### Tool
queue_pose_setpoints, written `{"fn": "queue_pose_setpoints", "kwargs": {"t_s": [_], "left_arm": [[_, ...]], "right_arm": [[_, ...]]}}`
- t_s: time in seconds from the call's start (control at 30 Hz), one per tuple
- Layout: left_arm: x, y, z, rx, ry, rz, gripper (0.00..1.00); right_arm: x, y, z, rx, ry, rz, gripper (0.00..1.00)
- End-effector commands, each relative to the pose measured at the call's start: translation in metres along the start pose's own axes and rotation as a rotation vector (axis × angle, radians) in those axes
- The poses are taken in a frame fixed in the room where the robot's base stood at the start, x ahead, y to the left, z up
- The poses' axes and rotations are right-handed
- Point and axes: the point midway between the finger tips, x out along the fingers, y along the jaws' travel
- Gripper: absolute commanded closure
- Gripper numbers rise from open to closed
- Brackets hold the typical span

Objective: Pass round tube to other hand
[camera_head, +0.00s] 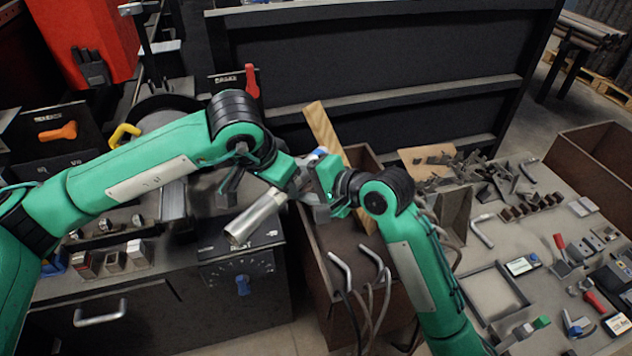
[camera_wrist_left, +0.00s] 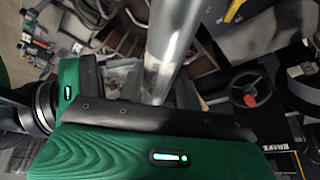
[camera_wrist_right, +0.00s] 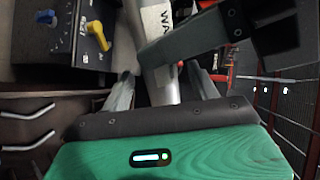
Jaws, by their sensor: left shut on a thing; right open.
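The round tube (camera_head: 256,218) is a shiny metal cylinder, held tilted in the air in the head view with its wide open end down to the left. My left gripper (camera_head: 288,188) is shut on it near its upper part. The tube also rises between the dark fingers in the left wrist view (camera_wrist_left: 170,45). My right gripper (camera_head: 318,192) is close beside the left one and open. In the right wrist view the tube (camera_wrist_right: 164,88) shows between its two spread fingers, with a dark left-gripper finger crossing it. Whether the right fingers touch it is hidden.
A brown bin (camera_head: 320,262) with a wooden plank (camera_head: 324,132) stands below the grippers. A dark cabinet with a dial panel (camera_head: 240,268) is at its left. A workbench (camera_head: 462,262) with metal parts and tools lies at the right. A black panel (camera_head: 370,65) stands behind.

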Motion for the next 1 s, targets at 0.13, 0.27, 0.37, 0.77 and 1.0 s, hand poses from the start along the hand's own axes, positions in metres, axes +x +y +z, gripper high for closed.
{"fn": "queue_pose_setpoints", "kwargs": {"t_s": [0.13, 0.27, 0.37, 0.77, 1.0], "left_arm": [[-0.0010, 0.0000, -0.0008, 0.000, 0.002, 0.000, 1.00], [-0.0009, 0.0000, -0.0008, 0.000, 0.002, 0.000, 1.00], [-0.0009, 0.0000, -0.0008, 0.000, 0.002, 0.000, 1.00], [-0.0012, -0.0002, -0.0009, 0.000, 0.003, 0.000, 0.55], [-0.0006, -0.0001, -0.0004, 0.000, 0.001, 0.000, 0.39]], "right_arm": [[0.0058, -0.0003, 0.0005, -0.001, -0.001, -0.001, 0.39], [0.0064, -0.0002, 0.0004, -0.001, 0.000, 0.000, 0.39], [0.0062, -0.0001, 0.0003, -0.001, 0.000, 0.000, 0.39], [0.0056, -0.0011, 0.0002, -0.001, 0.000, -0.003, 1.00], [0.0056, -0.0012, 0.0002, -0.001, 0.000, -0.003, 1.00]]}}
